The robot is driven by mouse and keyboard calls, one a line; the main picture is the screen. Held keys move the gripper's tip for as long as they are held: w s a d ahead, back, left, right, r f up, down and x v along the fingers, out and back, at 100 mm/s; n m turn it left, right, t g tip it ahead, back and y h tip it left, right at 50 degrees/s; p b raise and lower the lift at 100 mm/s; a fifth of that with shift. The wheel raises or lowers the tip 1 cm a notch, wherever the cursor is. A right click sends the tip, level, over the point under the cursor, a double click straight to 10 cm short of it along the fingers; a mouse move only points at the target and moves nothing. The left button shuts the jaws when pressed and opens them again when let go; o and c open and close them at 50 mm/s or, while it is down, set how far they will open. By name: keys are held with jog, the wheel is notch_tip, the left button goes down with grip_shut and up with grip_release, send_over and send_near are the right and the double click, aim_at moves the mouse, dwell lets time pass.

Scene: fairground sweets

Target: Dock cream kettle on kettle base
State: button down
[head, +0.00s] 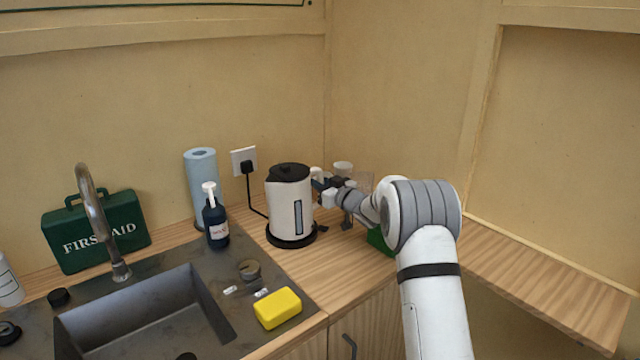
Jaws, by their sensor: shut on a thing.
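The cream kettle (283,207) with its black lid stands upright on the wooden counter in the corner, in the head view. The round black kettle base (291,239) shows directly under it, with a cord running up to the wall socket. The kettle looks centred over the base; whether a thin gap is left between them I cannot tell. My gripper (321,186) is at the right side of the kettle, shut on its handle. The fingertips and much of the handle are partly hidden by the gripper itself.
A dark pump bottle (216,224) and a blue paper roll (201,180) stand left of the kettle. A sink (140,312), a yellow sponge (278,308) and a green first aid case (98,232) lie further left. White cups (343,168) and a green object (378,241) are near my arm.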

jog(key=shift+f, duration=0.3)
jog(key=c, duration=1.6)
grip_release()
jog(key=shift+f, duration=0.1)
jog(key=b+v, duration=0.2)
jog(key=v, duration=0.9)
jog(key=shift+b, duration=0.4)
